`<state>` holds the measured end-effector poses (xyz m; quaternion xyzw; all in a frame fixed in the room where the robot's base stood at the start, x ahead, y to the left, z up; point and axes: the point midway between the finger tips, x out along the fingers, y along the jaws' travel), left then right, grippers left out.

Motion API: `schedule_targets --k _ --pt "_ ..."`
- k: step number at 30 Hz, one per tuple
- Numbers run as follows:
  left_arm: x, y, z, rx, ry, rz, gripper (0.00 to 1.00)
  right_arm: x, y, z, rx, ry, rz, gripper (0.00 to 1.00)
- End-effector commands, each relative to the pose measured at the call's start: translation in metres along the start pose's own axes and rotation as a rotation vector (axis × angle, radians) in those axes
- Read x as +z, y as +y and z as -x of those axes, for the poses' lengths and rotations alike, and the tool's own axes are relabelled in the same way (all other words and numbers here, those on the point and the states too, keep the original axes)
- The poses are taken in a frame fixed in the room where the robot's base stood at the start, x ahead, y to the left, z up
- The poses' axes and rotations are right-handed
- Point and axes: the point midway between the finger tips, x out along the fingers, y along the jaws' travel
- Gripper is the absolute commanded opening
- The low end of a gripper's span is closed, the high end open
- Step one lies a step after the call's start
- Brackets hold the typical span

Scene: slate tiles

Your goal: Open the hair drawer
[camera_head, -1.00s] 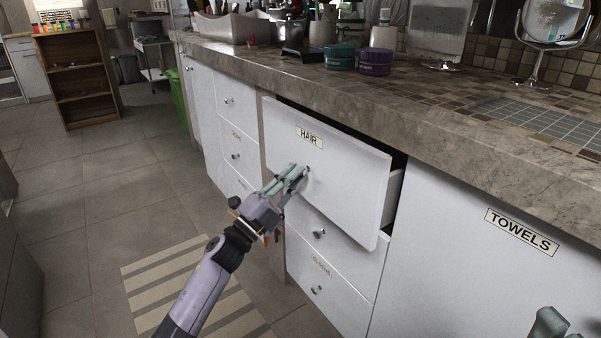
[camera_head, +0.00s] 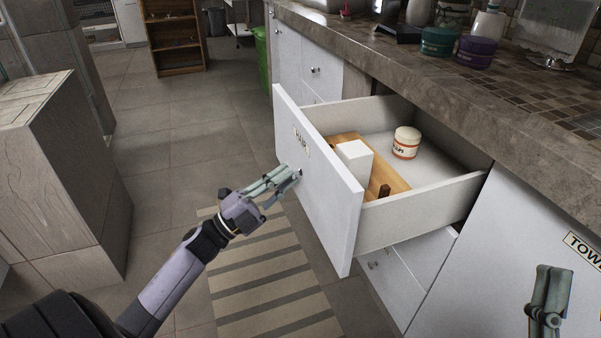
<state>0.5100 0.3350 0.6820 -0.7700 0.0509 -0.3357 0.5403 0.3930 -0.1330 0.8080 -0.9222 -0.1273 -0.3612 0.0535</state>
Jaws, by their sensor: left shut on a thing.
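The hair drawer (camera_head: 325,195) is pulled far out of the counter, and its white front carries a label reading HAIR. Inside it are a wooden board or tray (camera_head: 392,178), a white box (camera_head: 355,160), a small dark brown item (camera_head: 384,191) and a white and orange jar (camera_head: 406,142). My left gripper (camera_head: 296,174) is shut on the drawer's knob, which its fingers mostly hide. My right gripper (camera_head: 547,300) shows at the lower right, in front of the towels cabinet and away from the drawer; its fingertips' gap is unclear.
The stone counter (camera_head: 450,95) bears a green tub (camera_head: 438,41) and a purple tub (camera_head: 475,52). The towels cabinet (camera_head: 500,240) is closed. A striped mat (camera_head: 265,290) lies on the floor. A wooden cabinet (camera_head: 65,180) stands at the left, with open tiled floor between.

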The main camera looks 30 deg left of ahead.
Motion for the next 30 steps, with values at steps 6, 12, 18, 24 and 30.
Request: schedule_targets --k 6,12,18,24,30 --pt "-0.0002 -0.0023 0.0072 0.002 0.001 0.002 0.0 0.0068 0.0007 0.0001 0.001 -0.037 0.002 0.45" --pt "-0.0001 -0.0023 0.0074 0.002 0.001 0.002 0.0 0.0073 0.0007 0.0002 0.001 -0.039 0.002 0.45" --pt "0.0 -0.0022 0.0073 0.002 0.001 0.002 0.21 0.0072 0.0008 0.0002 0.002 -0.038 0.002 0.45" --pt "0.0002 -0.0028 0.007 0.001 0.0 0.001 0.35 0.0072 0.0008 0.0001 0.002 -0.038 0.002 0.45" --pt "0.0003 -0.0032 0.0068 0.001 0.0 0.0 0.36 0.007 0.0008 0.0001 0.002 -0.037 0.002 0.45"
